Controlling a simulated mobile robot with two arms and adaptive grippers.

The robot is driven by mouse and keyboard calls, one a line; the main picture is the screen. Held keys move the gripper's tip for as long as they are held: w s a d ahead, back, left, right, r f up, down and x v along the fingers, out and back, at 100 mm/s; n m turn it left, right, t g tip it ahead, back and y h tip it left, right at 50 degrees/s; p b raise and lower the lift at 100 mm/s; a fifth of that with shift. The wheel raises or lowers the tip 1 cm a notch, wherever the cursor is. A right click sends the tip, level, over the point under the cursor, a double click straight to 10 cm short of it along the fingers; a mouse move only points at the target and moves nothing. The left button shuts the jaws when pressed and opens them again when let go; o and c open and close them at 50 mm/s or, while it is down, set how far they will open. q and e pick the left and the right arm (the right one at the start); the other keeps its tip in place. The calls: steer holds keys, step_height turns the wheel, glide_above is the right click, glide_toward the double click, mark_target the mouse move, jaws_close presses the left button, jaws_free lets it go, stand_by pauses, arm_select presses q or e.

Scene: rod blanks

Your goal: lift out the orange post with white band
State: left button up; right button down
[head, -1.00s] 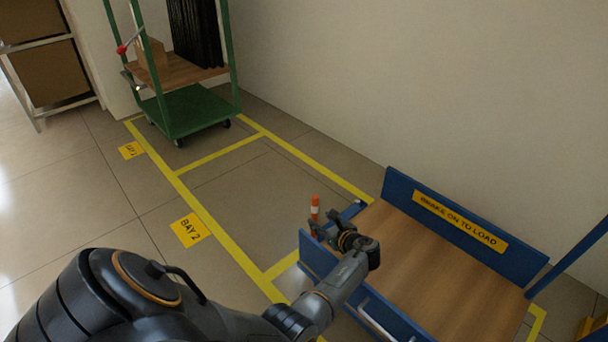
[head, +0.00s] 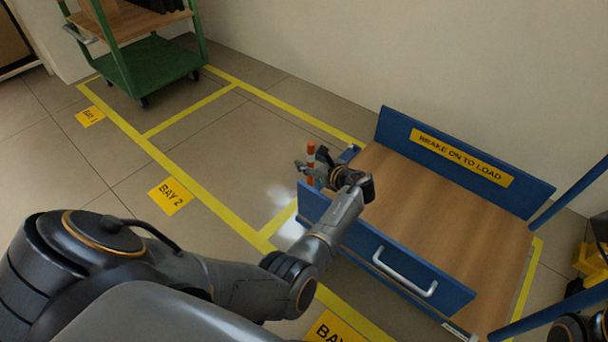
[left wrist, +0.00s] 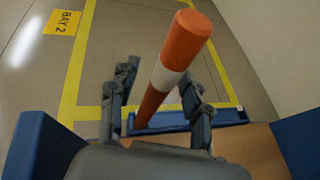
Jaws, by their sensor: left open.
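My left gripper (head: 310,173) is open, with one finger on each side of the post (left wrist: 158,95). I cannot tell whether either finger touches it. The post's foot is partly hidden in the head view.
The trolley has a wooden deck (head: 440,215), a blue end board with a yellow label (head: 462,157) and a near panel with a grey handle (head: 404,274). A green cart (head: 150,65) stands back left. Yellow-lined floor between them is clear. A wall is behind.

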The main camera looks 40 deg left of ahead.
arm_select(q)
steer(key=shift+r, duration=0.1)
steer(key=c, duration=1)
steer(key=shift+o, duration=0.2)
